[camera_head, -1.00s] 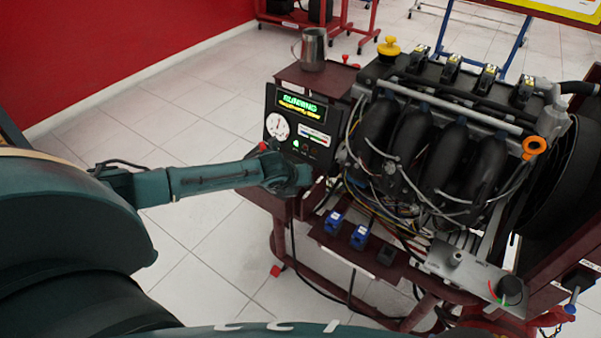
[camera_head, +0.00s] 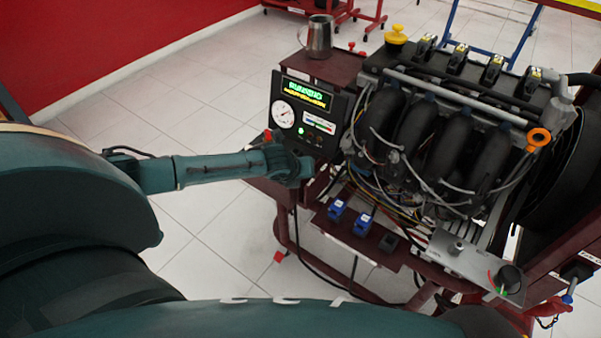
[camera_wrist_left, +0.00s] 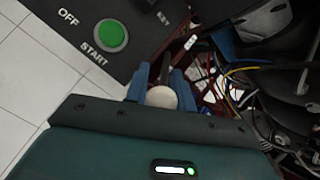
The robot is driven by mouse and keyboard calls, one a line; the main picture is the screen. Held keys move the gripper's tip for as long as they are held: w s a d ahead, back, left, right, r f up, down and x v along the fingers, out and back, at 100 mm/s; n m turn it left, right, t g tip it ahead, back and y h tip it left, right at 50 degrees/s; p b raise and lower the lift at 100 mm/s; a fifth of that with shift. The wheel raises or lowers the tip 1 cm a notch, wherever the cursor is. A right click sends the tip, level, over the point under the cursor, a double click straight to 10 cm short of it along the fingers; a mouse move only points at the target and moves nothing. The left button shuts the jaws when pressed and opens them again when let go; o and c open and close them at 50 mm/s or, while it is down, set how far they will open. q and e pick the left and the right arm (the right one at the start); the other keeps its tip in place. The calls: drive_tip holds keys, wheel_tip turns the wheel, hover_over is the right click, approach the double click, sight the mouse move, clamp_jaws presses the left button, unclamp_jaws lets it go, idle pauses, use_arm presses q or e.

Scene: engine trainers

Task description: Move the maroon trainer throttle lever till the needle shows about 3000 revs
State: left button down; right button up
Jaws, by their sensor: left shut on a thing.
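The maroon trainer (camera_head: 335,68) carries a black control panel (camera_head: 345,112) with a lit green display and a white round dial (camera_head: 283,114). The dial's needle is too small to read exactly. My left gripper (camera_wrist_left: 160,88) is at the panel's lower edge, its blue fingers shut around the pale round knob of the throttle lever (camera_wrist_left: 161,97). In the head view my own wrist (camera_head: 290,165) hides the fingers and the lever. The right gripper is not in view.
The engine (camera_head: 450,130) with hoses and wires stands right of my left gripper. A metal jug (camera_head: 320,37) stands on top of the trainer. A green START button (camera_wrist_left: 111,36) is close left of the fingers. The tiled floor at left is clear.

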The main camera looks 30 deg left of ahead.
use_arm(q)
drive_tip(key=shift+s+a+f, duration=0.1)
drive_tip(key=shift+s+f, duration=0.15)
drive_tip(key=shift+f, duration=0.1)
drive_tip(key=c, duration=1.4)
unclamp_jaws()
drive_tip(key=shift+w, duration=0.1)
drive_tip(key=shift+o, duration=1)
drive_tip(key=shift+w+r, duration=0.1)
drive_tip(key=shift+r, duration=0.1)
drive_tip(key=p+v, duration=0.2)
drive_tip(key=v, duration=1.1)
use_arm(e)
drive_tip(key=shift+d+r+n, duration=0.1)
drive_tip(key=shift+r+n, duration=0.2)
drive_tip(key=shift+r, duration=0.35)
use_arm(q)
drive_tip(key=shift+r, duration=0.1)
